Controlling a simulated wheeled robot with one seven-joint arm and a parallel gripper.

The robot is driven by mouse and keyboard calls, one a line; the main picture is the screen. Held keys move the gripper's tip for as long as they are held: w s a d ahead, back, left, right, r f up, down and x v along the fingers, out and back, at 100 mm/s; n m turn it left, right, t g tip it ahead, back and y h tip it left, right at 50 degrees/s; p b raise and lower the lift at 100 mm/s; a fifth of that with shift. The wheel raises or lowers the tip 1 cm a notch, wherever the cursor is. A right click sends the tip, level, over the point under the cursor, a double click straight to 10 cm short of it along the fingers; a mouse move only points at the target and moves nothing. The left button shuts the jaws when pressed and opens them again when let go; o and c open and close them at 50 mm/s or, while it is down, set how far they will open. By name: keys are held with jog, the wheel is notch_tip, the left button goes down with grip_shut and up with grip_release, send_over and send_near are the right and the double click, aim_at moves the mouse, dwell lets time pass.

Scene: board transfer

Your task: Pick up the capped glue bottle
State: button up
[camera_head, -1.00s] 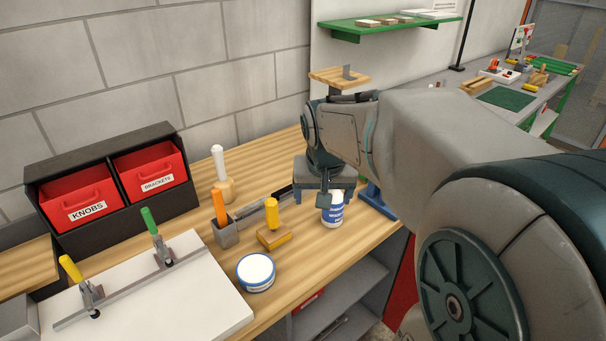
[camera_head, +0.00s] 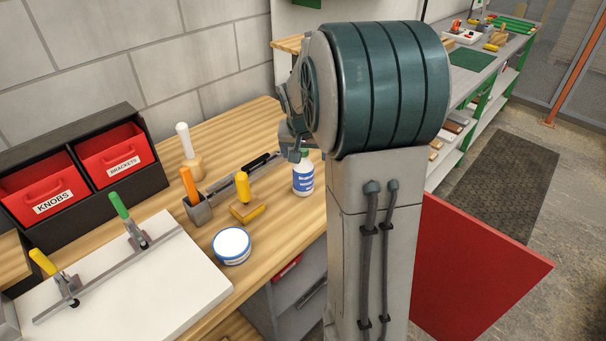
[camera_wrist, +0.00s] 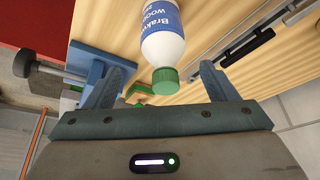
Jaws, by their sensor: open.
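The glue bottle (camera_head: 303,178) is white with a blue label and stands on the wooden bench near its front right edge. In the wrist view the bottle (camera_wrist: 163,45) shows its green cap (camera_wrist: 165,80) pointing toward my gripper. My gripper (camera_wrist: 165,85) is open, with one finger on each side of the cap and visible space between. Nothing is held. In the head view my gripper (camera_head: 293,147) is mostly hidden behind my arm, close to the bottle's top.
A blue clamp or vise (camera_wrist: 88,75) lies close to one finger in the wrist view. A yellow-handled tool (camera_head: 246,208), a round tin (camera_head: 232,246), a metal holder (camera_head: 198,212) and a white-handled tool (camera_head: 187,150) stand left of the bottle. Red bins (camera_head: 45,190) are farther left.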

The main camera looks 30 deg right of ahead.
aim_at(303, 159)
jog(key=shift+w+p+x, duration=0.2)
jog(key=shift+p+x, duration=0.35)
jog(key=shift+x, duration=1.95)
jog(key=shift+a+r, duration=0.1)
jog(key=shift+a, duration=0.05)
jog(key=c, duration=1.6)
jog(key=shift+r, duration=0.1)
